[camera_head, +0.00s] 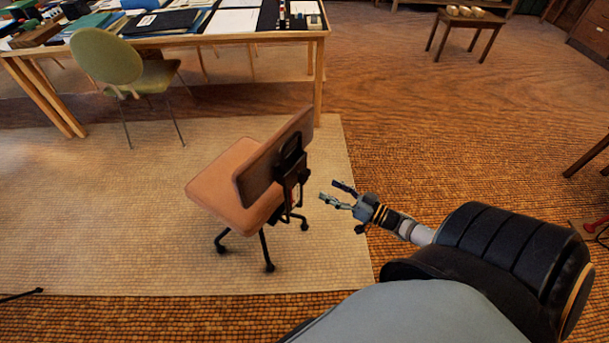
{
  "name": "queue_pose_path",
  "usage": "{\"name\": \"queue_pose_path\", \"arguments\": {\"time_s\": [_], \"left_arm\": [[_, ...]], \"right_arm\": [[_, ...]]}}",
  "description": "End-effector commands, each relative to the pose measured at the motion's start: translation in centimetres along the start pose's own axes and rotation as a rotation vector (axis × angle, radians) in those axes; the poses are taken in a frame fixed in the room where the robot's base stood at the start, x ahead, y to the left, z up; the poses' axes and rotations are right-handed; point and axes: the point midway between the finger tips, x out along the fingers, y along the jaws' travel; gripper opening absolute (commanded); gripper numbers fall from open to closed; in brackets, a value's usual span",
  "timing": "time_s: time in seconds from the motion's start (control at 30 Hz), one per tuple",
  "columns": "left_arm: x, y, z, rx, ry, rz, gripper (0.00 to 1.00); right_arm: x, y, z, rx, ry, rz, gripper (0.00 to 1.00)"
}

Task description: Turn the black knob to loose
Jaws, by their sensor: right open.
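A brown swivel chair (220,198) stands on the light rug, with its backrest turned towards me. A black metal bracket (290,165) is fixed to the rear of the backrest. A black knob cannot be told apart clearly from the bracket's dark parts at this size. My right gripper (329,191) is open and empty, just right of the backrest and bracket, with its fingers pointing left towards them. It looks apart from the chair. My left gripper is not in view.
A long wooden table (250,38) with papers and folders stands at the back left, with a green chair (105,60) at it. A small table (467,22) stands at the back right. The light rug (120,245) and brown floor (450,130) around are mostly clear.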

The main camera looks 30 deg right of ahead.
Motion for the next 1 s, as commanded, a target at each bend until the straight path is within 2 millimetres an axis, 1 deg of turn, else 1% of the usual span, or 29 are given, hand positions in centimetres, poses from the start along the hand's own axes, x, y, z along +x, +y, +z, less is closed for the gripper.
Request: {"name": "queue_pose_path", "arguments": {"time_s": [0.07, 0.17, 0.3, 0.4, 0.5, 0.6, 0.77, 0.97, 1.0], "left_arm": [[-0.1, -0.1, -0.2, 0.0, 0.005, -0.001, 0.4], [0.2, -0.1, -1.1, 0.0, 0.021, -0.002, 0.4], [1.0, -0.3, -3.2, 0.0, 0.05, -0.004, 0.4], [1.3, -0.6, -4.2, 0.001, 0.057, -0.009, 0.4], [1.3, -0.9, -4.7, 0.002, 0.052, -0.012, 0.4], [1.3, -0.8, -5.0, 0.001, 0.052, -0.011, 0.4], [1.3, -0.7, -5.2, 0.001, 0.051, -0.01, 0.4], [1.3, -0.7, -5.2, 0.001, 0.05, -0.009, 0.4], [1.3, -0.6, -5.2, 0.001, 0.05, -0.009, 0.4]], "right_arm": [[0.2, 0.0, -0.1, 0.001, 0.001, 0.001, 0.7], [1.2, 0.0, 0.0, 0.001, 0.003, 0.001, 0.7], [4.1, 0.1, 0.1, 0.0, 0.006, 0.002, 0.7], [6.3, 0.2, 0.1, 0.0, 0.004, 0.004, 0.7], [8.2, 0.2, 0.0, 0.0, 0.004, 0.005, 0.7], [9.5, 0.2, 0.0, -0.001, 0.002, 0.005, 0.7], [10.4, 0.2, 0.0, 0.0, -0.001, 0.007, 0.7], [10.4, 0.2, 0.0, 0.0, -0.002, 0.007, 0.7], [10.4, 0.2, 0.0, 0.0, -0.002, 0.007, 0.69]]}}
